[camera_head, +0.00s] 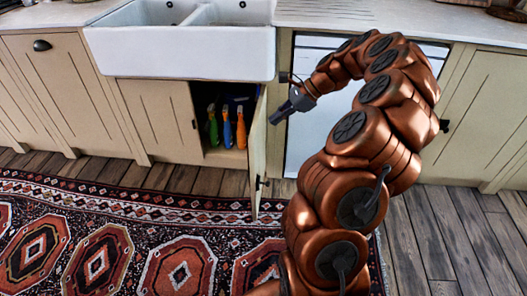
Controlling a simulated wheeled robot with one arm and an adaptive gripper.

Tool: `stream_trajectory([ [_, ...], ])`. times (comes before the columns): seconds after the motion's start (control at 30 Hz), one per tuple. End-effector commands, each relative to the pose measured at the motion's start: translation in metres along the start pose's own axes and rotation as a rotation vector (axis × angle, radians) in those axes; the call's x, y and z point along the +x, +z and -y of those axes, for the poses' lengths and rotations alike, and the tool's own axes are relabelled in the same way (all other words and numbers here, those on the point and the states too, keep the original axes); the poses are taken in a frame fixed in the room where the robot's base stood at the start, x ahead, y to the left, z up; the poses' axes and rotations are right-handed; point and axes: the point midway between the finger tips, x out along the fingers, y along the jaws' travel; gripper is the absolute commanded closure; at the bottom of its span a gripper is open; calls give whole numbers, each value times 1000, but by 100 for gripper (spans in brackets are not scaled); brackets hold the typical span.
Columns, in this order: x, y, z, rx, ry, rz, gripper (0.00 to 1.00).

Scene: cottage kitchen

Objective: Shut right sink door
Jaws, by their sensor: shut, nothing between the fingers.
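The right sink door (257,155) stands swung out below the white sink (190,50), seen nearly edge-on. A small dark handle shows low on its right side. The open cupboard shows a green, a blue and an orange-handled item (241,128) inside. My gripper (279,108) is shut and empty, close to the right of the door's upper part. I cannot tell whether it touches the door. My copper-coloured arm reaches up from the lower middle and covers part of the area right of the door.
The left sink door (160,118) is shut. A white-fronted appliance (305,145) stands right of the sink cupboard, partly behind my arm. A patterned rug (130,255) covers the floor in front, with bare wooden floor (450,235) at the right.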

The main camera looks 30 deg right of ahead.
Motion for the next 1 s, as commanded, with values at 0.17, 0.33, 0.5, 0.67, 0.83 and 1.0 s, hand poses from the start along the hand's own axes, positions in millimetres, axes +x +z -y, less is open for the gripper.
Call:
stream_trajectory([
  [0.17, 0, -74, 12, 199, -74, 8, 100],
  [0.33, 0, -96, 14, 267, -97, 12, 100],
  [0.5, 15, -97, 16, 271, -98, 12, 100],
  [0.67, 42, -97, 18, 270, -96, 12, 100],
  [0.83, 74, -97, 20, 269, -94, 13, 100],
  [1.0, 102, -97, 24, 268, -97, 11, 100],
])
